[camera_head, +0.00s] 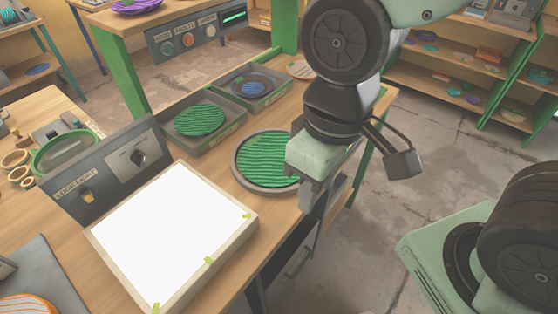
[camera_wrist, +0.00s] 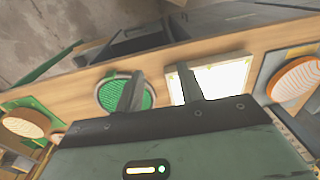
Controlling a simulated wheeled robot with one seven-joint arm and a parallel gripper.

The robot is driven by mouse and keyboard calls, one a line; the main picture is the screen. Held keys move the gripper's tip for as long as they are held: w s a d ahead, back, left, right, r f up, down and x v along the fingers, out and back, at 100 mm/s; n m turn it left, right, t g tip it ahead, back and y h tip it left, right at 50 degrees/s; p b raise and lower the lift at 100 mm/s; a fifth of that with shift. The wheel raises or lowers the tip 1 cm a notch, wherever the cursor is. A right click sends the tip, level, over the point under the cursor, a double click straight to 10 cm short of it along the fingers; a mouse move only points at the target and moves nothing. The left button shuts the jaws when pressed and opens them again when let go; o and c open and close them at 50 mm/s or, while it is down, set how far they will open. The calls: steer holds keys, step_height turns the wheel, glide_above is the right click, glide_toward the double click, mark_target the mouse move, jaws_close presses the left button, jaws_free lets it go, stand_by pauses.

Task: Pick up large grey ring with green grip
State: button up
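A large grey ring (camera_head: 238,171) lies flat near the table's edge, around a green ridged disc (camera_head: 264,158). I cannot tell the height above the table.
A lit white light panel (camera_head: 172,232) lies left of the ring, with a control box (camera_head: 105,167) behind it. A grey tray with a green ridged disc (camera_head: 200,120) and one with a blue disc (camera_head: 254,88) stand behind the ring.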

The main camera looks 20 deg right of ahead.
steer(key=w+d+f+m+p, duration=0.1)
steer(key=w+d+f+m, duration=0.1)
steer(key=w+d+m, duration=0.5)
steer(key=w+d+f+m+p, duration=0.2)
steer(key=w+d+m, duration=0.2)
steer(key=w+m, duration=0.7)
steer(key=shift+h, duration=0.3)
steer(key=f, duration=0.3)
steer(key=f+p, duration=0.1)
steer(key=f, duration=0.3)
steer(key=f+p, duration=0.1)
steer(key=f, duration=0.3)
steer(key=shift+a, duration=0.35)
steer(key=shift+a+f+p, duration=0.15)
steer(key=shift+f+p, duration=0.4)
steer(key=shift+f, duration=0.4)
steer(key=shift+a+f+p, duration=0.15)
steer(key=shift+f+p, duration=0.35)
steer(key=shift+f, duration=0.45)
steer(key=shift+w+f, duration=0.1)
steer(key=shift+f, duration=0.7)
jaws_close()
